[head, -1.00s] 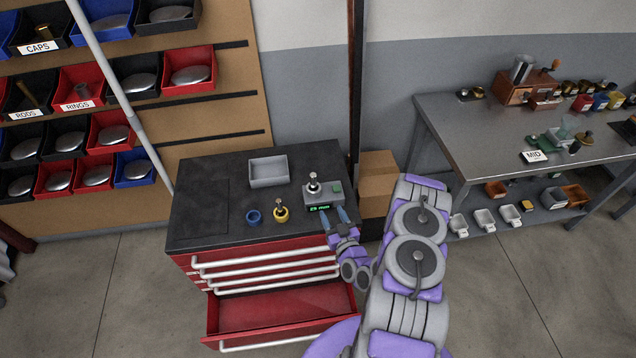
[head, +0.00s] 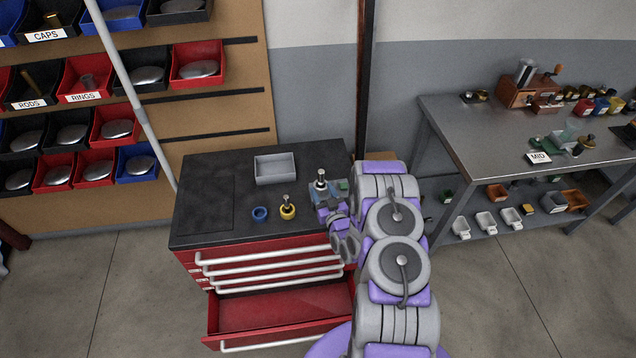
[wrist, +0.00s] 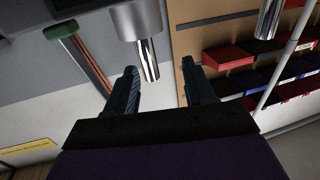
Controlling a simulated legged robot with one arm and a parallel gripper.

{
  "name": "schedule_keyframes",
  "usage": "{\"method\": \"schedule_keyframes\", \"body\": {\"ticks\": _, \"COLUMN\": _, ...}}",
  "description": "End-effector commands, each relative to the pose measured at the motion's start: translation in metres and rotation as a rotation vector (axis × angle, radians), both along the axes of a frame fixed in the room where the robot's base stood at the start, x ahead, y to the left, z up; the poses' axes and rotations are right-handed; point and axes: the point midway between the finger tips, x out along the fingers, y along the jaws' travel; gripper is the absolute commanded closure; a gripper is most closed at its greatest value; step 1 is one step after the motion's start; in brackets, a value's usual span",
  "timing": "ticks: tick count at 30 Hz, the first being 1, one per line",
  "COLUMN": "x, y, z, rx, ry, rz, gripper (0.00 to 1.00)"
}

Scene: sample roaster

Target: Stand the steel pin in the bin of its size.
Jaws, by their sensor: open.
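A steel pin (head: 321,175) stands upright on the small scale (head: 343,185) at the right of the black cabinet top. In the wrist view a shiny pin (wrist: 149,62) points down from a grey round part, and the picture seems inverted. My gripper (head: 322,190) is at the scale, in front of this pin. In the wrist view my gripper (wrist: 160,78) is open, with the pin's end between the fingertips, nearer the left one; contact cannot be told. Another pin (head: 287,198) stands in a yellow cup (head: 288,213). A blue cup (head: 260,214) is beside it.
A grey tray (head: 275,170) sits behind the cups. The bottom red drawer (head: 280,312) is pulled out. Labelled bins of caps, rods (head: 31,90) and rings (head: 83,83) hang at left. A steel bench (head: 480,130) with a MID label stands right. The cabinet top's left is clear.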

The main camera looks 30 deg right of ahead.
Motion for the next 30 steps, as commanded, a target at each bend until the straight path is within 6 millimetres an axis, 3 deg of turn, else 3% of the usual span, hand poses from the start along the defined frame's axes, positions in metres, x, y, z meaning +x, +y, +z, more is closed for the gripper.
{"method": "schedule_keyframes", "body": {"ticks": 10, "x": 0.022, "y": -0.011, "z": -0.002, "rx": 0.006, "ry": -0.005, "rz": -0.003, "gripper": 0.47}}
{"method": "schedule_keyframes", "body": {"ticks": 18, "x": 0.059, "y": -0.006, "z": -0.001, "rx": -0.004, "ry": -0.005, "rz": -0.002, "gripper": 0.47}}
{"method": "schedule_keyframes", "body": {"ticks": 26, "x": 0.062, "y": -0.013, "z": -0.001, "rx": 0.004, "ry": -0.002, "rz": -0.004, "gripper": 0.47}}
{"method": "schedule_keyframes", "body": {"ticks": 30, "x": 0.062, "y": -0.015, "z": -0.002, "rx": 0.008, "ry": -0.003, "rz": -0.003, "gripper": 0.59}}
